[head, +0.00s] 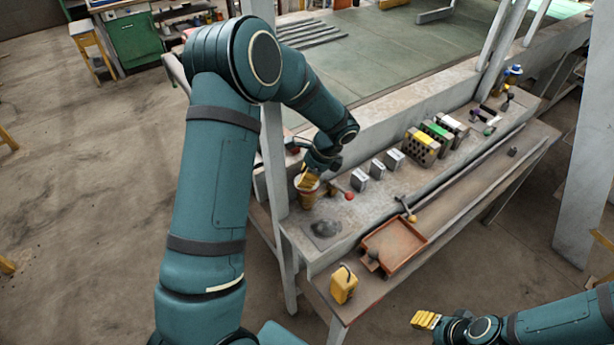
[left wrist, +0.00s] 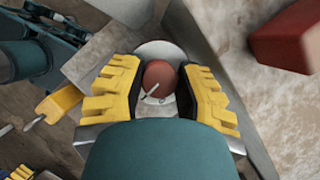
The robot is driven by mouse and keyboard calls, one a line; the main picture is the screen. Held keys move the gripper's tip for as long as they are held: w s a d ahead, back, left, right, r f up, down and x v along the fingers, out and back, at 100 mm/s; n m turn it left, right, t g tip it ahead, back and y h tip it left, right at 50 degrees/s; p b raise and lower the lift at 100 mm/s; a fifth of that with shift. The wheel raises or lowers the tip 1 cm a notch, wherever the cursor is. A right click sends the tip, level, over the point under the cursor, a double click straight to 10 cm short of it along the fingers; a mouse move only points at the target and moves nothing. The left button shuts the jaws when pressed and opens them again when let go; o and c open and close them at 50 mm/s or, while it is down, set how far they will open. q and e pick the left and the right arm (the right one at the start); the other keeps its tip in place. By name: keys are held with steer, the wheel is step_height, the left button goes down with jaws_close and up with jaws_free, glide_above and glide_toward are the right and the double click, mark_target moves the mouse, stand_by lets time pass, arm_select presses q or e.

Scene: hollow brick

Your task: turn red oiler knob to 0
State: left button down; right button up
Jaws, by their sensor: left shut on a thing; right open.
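The red oiler knob (left wrist: 158,78) is a round reddish-brown knob with a white pointer mark, on a pale round disc, seen in the left wrist view. My left gripper (left wrist: 160,90) has its yellow fingers on either side of the knob, shut on it. In the head view my left gripper (head: 307,178) reaches down onto the brown and white oiler (head: 308,196) at the bench's left end; the knob is hidden there. The dial markings are too small to read. My right gripper (head: 425,320) is open and empty, low at the right, away from the bench.
A lever with a red ball (head: 349,196) stands just right of the oiler. Several grey boxes (head: 377,169) follow along the bench. An orange tray (head: 419,236) and a yellow can (head: 344,285) are on the lower front shelf. A grey post (head: 274,150) stands left of the oiler.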

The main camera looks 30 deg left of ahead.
arm_select(q)
steer(key=n, duration=0.2)
steer(key=n+g+h, duration=0.1)
steer(key=n, duration=0.1)
steer(key=shift+n+g, duration=0.3)
steer(key=shift+n, duration=0.1)
steer(key=shift+s+f+n+g+h, duration=0.1)
steer(key=shift+n+g+h, duration=0.25)
steer(key=shift+n, duration=0.9)
steer(key=shift+n+g+h, duration=0.15)
steer(key=shift+n+h, duration=0.4)
steer(key=shift+n, duration=0.7)
steer(key=c, duration=0.6)
jaws_free()
steer(key=shift+w+r, duration=0.2)
steer(key=shift+r, duration=0.05)
